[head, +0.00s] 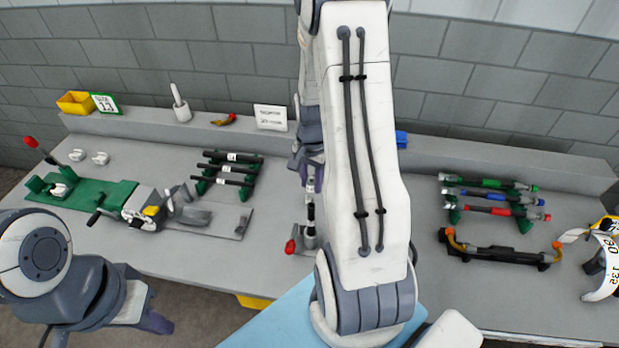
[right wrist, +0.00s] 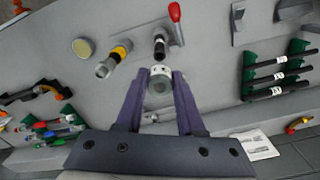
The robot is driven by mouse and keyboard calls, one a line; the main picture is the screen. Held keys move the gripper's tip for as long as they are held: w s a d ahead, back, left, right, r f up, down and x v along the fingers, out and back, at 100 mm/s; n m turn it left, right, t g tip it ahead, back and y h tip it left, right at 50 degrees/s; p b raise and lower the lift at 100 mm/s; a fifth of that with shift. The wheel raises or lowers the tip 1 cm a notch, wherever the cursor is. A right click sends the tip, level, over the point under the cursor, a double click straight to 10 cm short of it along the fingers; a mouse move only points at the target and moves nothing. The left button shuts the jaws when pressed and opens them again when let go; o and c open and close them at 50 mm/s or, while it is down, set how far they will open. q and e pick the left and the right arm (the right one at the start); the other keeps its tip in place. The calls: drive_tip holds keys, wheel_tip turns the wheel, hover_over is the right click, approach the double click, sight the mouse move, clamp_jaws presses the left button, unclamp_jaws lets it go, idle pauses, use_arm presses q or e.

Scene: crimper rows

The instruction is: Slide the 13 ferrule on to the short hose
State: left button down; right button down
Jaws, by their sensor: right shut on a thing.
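A pale ring-shaped ferrule (right wrist: 161,79) with small dark marks sits between the purple fingertips of my right gripper (right wrist: 160,88), which is shut on it. A short black hose (right wrist: 159,48) with a white band stands in a clamp with a red lever (right wrist: 174,12). In the right wrist view the ferrule is just below the hose's end, roughly in line; I cannot tell whether they touch. In the head view the hose (head: 310,214) stands under my right gripper (head: 311,178), partly hidden by my arm. My left gripper (head: 153,322) is at the lower left, its fingers mostly hidden.
A yellow-banded fitting (right wrist: 115,60) and a round cream-topped piece (right wrist: 83,48) are near the clamp. A rack of black hoses (head: 228,170) and a green-based crimper (head: 100,200) are left. Coloured hoses (head: 490,196) lie right. A yellow bin (head: 76,102) stands on the back ledge.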

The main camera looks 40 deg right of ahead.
drive_tip(key=shift+a, duration=0.1)
drive_tip(key=b, duration=0.4)
hover_over(311, 214)
drive_tip(key=f, duration=0.5)
drive_tip(key=shift+w+d, duration=0.25)
drive_tip(key=shift+w, duration=0.1)
drive_tip(key=shift+f, duration=0.4)
idle(0.7)
drive_tip(key=shift+f+b, duration=1.6)
drive_tip(key=shift+f, duration=0.5)
drive_tip(key=shift+c, duration=2.2)
unclamp_jaws()
